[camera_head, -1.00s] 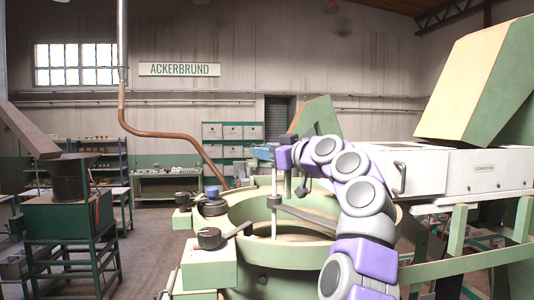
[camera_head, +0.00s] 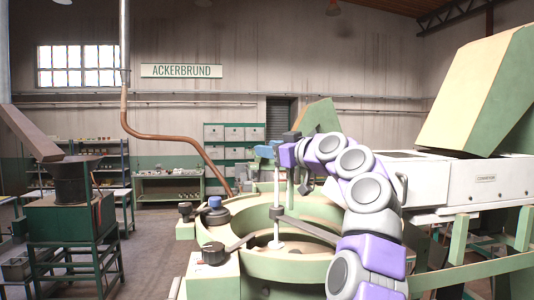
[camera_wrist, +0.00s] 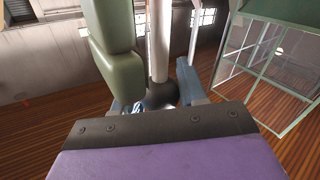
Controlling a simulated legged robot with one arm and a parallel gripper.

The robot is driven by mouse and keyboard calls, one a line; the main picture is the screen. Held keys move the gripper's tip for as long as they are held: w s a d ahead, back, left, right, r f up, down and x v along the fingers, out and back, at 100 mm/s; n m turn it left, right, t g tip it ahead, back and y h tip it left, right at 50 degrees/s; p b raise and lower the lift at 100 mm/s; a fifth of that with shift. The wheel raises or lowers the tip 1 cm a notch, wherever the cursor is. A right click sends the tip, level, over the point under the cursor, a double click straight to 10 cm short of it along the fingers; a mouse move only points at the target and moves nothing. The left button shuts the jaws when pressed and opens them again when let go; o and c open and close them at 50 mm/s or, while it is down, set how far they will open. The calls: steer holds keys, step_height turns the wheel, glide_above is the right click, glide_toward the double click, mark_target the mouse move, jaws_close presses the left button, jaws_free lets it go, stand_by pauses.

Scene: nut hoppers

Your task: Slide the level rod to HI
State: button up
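The level rod (camera_head: 277,205) is a thin, pale upright rod. It stands in the round green hopper bowl (camera_head: 215,226), passes a grey crossbar (camera_head: 305,226) and has a pale disc at its foot. My gripper (camera_head: 291,153) is beside the rod's upper part, with my purple and grey arm coming from the right. In the wrist view, a pale shaft (camera_wrist: 160,40) ends in a dark round knob (camera_wrist: 161,95) between blue-grey fingers (camera_wrist: 158,95). The left finger is partly hidden behind a green part. Contact with the knob is unclear. I cannot read a HI mark.
Dark knobs (camera_head: 214,252) sit on the bowl's left side. A white conveyor housing (camera_head: 490,180) and green rails stand at right. A smaller green hopper stand (camera_head: 70,222) is at far left. Floor between the stand and bowl is clear.

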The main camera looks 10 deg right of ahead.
steer(key=shift+o, duration=1.4)
steer(key=shift+s+d+r, duration=0.15)
steer(key=shift+s+d, duration=0.1)
steer(key=shift+s, duration=0.1)
steer(key=shift+o, duration=0.3)
steer(key=shift+w+d+f, duration=0.15)
steer(key=shift+w+f, duration=0.05)
steer(key=shift+w, duration=0.1)
steer(key=shift+s+b, duration=0.3)
steer(key=shift+s, duration=0.05)
steer(key=b+v, duration=0.5)
steer(key=v, duration=1.1)
steer(key=shift+d+b, duration=0.35)
steer(key=shift+d, duration=0.05)
steer(key=shift+s, duration=0.2)
steer(key=shift+a+f, duration=0.1)
